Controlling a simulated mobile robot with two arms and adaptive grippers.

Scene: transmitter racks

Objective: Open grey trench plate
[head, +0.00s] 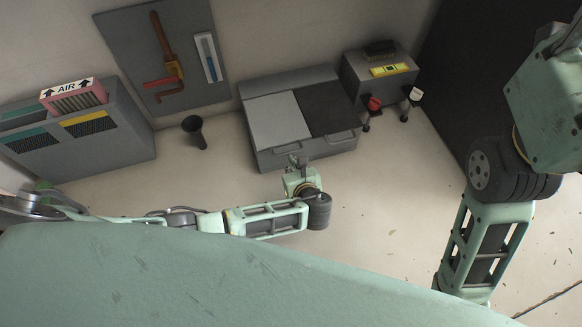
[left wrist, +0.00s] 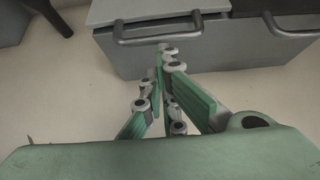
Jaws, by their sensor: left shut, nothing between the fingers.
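The grey trench plate (head: 277,120) lies flat and closed on the left half of a low grey box (head: 300,153). Its front edge and bar handle (left wrist: 156,28) show at the top of the left wrist view. A dark plate (head: 329,106) with its own handle (head: 343,138) covers the right half. My left gripper (head: 293,160) is shut and empty at the front of the box. In the left wrist view its fingertips (left wrist: 164,50) sit just below the grey plate's handle; I cannot tell whether they touch. My right gripper is out of view.
A red-topped post (head: 374,104) and a grey unit (head: 381,70) stand right of the box. A dark funnel-like cup (head: 194,131) and a grey cabinet (head: 125,135) stand left. A tool board (head: 131,40) is on the wall. The floor right of the box is mostly clear.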

